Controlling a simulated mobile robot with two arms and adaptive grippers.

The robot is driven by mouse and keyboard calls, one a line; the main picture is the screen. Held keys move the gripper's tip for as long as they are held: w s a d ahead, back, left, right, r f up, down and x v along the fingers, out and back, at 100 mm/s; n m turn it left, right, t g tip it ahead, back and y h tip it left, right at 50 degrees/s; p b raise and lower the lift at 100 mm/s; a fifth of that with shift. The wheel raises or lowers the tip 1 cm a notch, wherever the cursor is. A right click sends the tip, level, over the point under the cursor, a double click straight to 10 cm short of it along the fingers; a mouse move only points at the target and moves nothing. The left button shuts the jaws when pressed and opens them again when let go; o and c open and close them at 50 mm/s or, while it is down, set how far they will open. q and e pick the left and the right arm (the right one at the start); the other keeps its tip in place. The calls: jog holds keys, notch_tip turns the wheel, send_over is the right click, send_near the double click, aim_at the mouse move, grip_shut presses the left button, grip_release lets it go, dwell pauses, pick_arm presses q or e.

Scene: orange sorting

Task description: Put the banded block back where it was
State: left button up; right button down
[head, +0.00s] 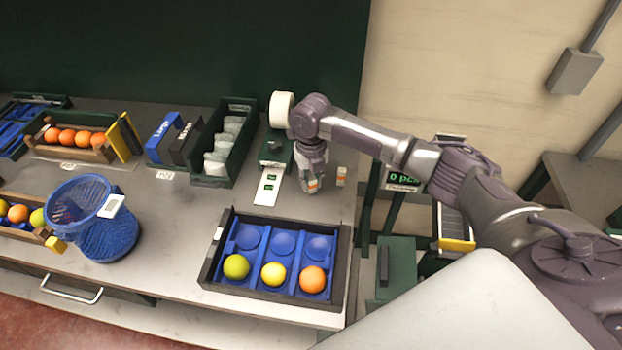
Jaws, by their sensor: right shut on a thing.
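My right gripper (312,183) reaches down over the bench, right of the label strip. It is shut on a small block (313,186) that shows pale with an orange band between the fingertips. The fingers cover most of it, and I cannot tell whether its underside touches the bench. A second small block (341,176), white with orange, stands on the bench just right of the gripper, apart from it. My left gripper is not in view.
A label printer (275,150) with a white strip (268,187) is left of the gripper. A dark tray (278,302) with blue cups, two yellowish fruits and an orange lies in front. A blue mesh basket (108,238) and a green crate (238,105) stand left. The bench's right edge is close.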

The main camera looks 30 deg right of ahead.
jog(key=shift+f, duration=0.15)
jog(key=c, duration=0.9)
grip_release()
jog(key=o, duration=0.4)
jog(key=shift+r+p, duration=3.8)
jog(key=shift+r, duration=0.25)
